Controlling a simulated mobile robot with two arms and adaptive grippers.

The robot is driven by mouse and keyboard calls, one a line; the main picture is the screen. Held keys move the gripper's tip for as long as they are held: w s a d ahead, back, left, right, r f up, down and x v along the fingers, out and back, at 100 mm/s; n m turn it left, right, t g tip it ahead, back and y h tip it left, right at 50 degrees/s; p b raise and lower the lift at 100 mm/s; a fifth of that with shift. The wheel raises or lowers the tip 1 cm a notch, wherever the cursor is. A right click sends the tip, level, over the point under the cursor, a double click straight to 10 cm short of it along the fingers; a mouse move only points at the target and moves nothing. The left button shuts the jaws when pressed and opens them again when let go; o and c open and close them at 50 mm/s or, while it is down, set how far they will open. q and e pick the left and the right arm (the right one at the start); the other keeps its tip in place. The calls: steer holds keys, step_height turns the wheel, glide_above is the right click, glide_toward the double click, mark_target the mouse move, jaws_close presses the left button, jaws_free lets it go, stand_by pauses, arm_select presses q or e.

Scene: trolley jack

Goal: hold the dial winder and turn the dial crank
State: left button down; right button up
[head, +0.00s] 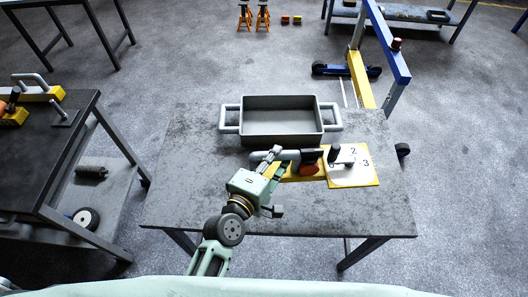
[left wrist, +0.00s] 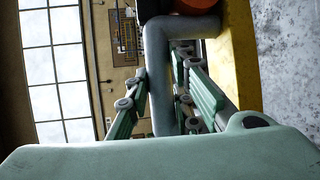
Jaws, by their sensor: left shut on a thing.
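The dial winder (head: 285,176) sits on the grey table, right of its middle. It has a yellow base, a grey bar handle (left wrist: 160,80) on its left, a dark and orange-red middle part, and a white dial face (head: 352,177) with black numbers, 2 and 3 legible. The dial crank (head: 342,157), a light arm with a dark knob, lies over the dial's upper left and hides part of its markings. My left gripper (head: 271,164) is shut on the grey handle; in the left wrist view its fingers stand on both sides of the bar. My right gripper is not in view.
A grey tray (head: 281,142) with two side handles stands just behind the winder. The table's (head: 190,185) left and front right are bare. A dark bench (head: 50,165) stands at the left. A blue and yellow frame (head: 362,75) stands behind the table.

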arm_select(q)
steer(key=shift+d+r, duration=0.2)
steer(key=shift+r, duration=0.1)
steer(key=w+a+r, duration=0.4)
steer(key=a+r, duration=0.5)
steer(key=a, duration=0.2)
step_height(320, 180, down, 20)
steer(key=shift+r, duration=0.25)
stand_by(1.8)
steer(key=shift+w+f, duration=0.1)
steer(key=shift+f, duration=0.1)
stand_by(0.8)
steer(key=shift+f, duration=0.2)
steer(key=shift+s+f, duration=0.3)
steer(key=shift+f, duration=0.1)
